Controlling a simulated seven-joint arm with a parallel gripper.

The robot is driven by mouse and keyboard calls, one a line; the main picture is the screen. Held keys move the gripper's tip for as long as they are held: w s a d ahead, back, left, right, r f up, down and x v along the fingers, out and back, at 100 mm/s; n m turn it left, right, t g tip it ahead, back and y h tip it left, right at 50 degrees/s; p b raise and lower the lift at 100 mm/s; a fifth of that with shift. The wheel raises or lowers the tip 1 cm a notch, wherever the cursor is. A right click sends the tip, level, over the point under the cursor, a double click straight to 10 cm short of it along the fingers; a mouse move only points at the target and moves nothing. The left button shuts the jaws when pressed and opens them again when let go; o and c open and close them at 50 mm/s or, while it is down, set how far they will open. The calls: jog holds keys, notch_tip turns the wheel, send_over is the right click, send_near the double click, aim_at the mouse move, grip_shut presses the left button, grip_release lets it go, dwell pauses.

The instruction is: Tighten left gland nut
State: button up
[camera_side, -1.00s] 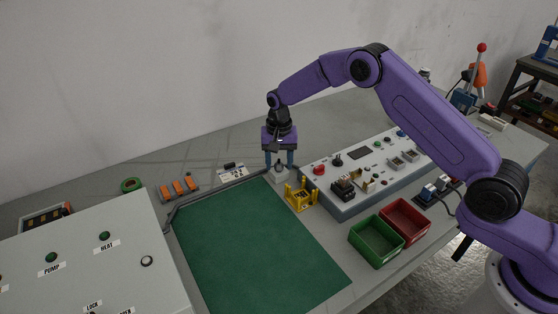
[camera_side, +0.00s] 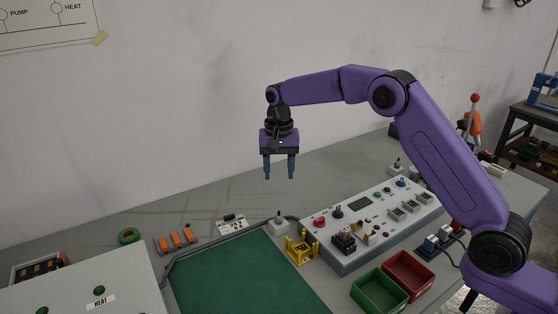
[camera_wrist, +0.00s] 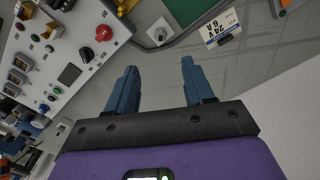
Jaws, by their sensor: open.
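A small light-grey block with a dark-topped round fitting (camera_side: 279,224), which looks like the left gland nut, stands at the back corner of the green mat. It also shows near the top of the wrist view (camera_wrist: 158,33). My gripper (camera_side: 280,178) is open and empty, raised above this block with its fingers pointing down. In the wrist view the two blue fingers (camera_wrist: 159,66) are apart, with bare table between them. The fitting stands upright on its block, apart from the fingers. I cannot tell how tight it is. A similar grey fitting (camera_side: 396,167) stands behind the control panel.
The grey control panel (camera_side: 345,262) with knobs and switches is to the right. A yellow frame (camera_side: 300,248), green bin (camera_side: 379,292) and red bin (camera_side: 408,274) stand nearby. The green mat (camera_side: 235,275) is clear. A label plate (camera_side: 232,224) lies left of the block.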

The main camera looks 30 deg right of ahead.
jog(key=shift+r, duration=1.3)
jog(key=s+a+r+n, duration=0.15)
jog(key=s+n, duration=0.35)
jog(key=s, duration=0.5)
jog(key=s+a+r+n, duration=0.1)
jog(key=s+r+n, duration=0.25)
jog(key=s, duration=0.75)
jog(key=s+d+f+n, duration=0.2)
jog(key=s+d+n, duration=0.3)
jog(key=s, duration=0.6)
jog(key=s+d+f+n, duration=0.2)
jog(key=s+d+n, duration=0.3)
jog(key=s, duration=0.7)
jog(key=shift+s+d+f, duration=0.15)
jog(key=shift+d+f, duration=0.1)
jog(key=shift+d, duration=0.95)
